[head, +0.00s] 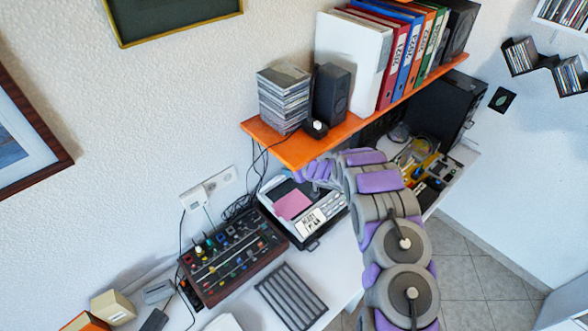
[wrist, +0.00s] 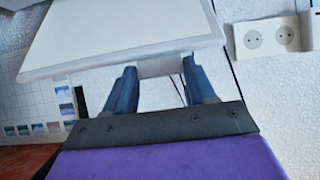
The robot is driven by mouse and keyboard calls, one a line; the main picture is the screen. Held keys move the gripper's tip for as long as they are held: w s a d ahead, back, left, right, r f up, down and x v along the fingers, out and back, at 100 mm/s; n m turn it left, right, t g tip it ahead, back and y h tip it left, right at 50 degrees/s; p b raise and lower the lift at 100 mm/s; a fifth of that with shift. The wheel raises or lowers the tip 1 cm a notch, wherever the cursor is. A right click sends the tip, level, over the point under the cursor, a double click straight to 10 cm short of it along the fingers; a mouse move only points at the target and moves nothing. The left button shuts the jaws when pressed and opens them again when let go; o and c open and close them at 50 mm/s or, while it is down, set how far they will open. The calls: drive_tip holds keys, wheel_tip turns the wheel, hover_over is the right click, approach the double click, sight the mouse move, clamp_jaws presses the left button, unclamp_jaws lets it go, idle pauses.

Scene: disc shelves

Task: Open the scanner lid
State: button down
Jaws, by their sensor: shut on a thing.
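The scanner (head: 268,196) sits on the white desk below the orange shelf, with a pink note and a white lettered label on top. My arm reaches in from the right, and my gripper (head: 306,172) is at its back right side, partly hidden by the arm links. In the wrist view a flat white panel, which looks like the scanner lid (wrist: 125,35), stands in front of my gripper (wrist: 158,74). The two dark blue fingers are shut on a pale tab at its lower edge. How far the lid is tilted is unclear.
A mixer board (head: 232,256) with knobs stands left of the scanner, and a dark ribbed rack (head: 291,296) in front. The orange shelf (head: 300,150) with discs, a speaker (head: 332,94) and binders hangs close above my gripper. Wall sockets (head: 207,190) and cables are behind.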

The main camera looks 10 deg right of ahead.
drive_tip(key=shift+w+r, duration=0.1)
drive_tip(key=shift+r, duration=0.1)
drive_tip(key=shift+c, duration=1.8)
unclamp_jaws()
drive_tip(key=shift+d+f, duration=0.1)
drive_tip(key=b+v, duration=0.2)
drive_tip(key=v, duration=1.5)
drive_tip(key=shift+d, duration=0.1)
